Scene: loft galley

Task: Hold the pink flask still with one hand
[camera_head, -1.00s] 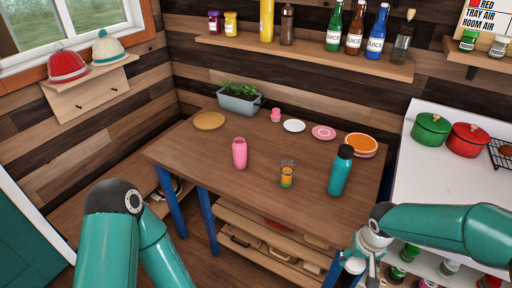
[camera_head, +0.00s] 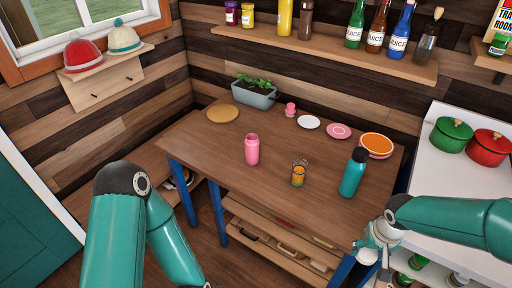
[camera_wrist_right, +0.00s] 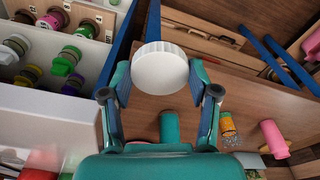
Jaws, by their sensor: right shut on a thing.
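The pink flask (camera_head: 252,151) stands upright on the wooden table, with nothing touching it. It also shows at the right of the right wrist view (camera_wrist_right: 273,138). My right gripper (camera_head: 376,258) is at the table's front right corner, well apart from the flask. In the right wrist view, its fingers are shut on a round white lid-like thing (camera_wrist_right: 160,68) with a ribbed edge. My left arm comes in at the lower left; its gripper is out of the picture.
A teal bottle (camera_head: 353,173) and a glass with orange contents (camera_head: 299,175) stand right of the flask. Plates, a small pink thing (camera_head: 290,110) and a planter (camera_head: 254,96) are at the back. The table's front left is clear. A white counter (camera_head: 440,187) with pots is at the right.

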